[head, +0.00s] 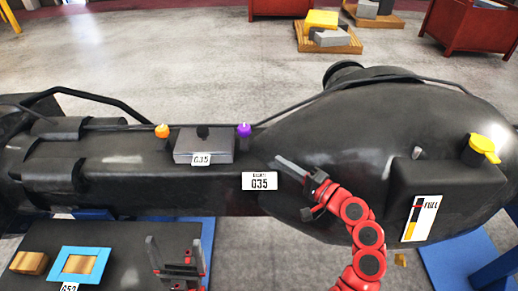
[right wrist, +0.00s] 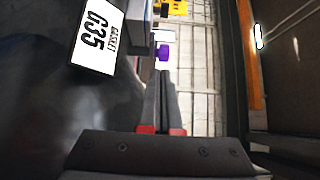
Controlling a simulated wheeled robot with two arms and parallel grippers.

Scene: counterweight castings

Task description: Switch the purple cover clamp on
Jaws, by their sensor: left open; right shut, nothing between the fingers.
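The purple cover clamp (head: 243,130) is a small purple knob on a dark post at the right end of the grey cover block (head: 203,147). It also shows in the right wrist view (right wrist: 163,52), just beyond my fingertips in the picture. Whether it is on or off I cannot tell. My right gripper (head: 279,160) is shut and empty, to the right of and nearer than the clamp, apart from it in the head view. My left gripper (head: 176,242) is open and empty at the lower left, over the dark tabletop.
An orange-topped clamp (head: 162,131) stands left of the cover. A white G35 label (head: 260,181) is on the casting's front. A black hose (head: 290,112) runs behind the purple clamp. A blue frame (head: 82,264) and a yellow fuel cap (head: 484,146) are at the sides.

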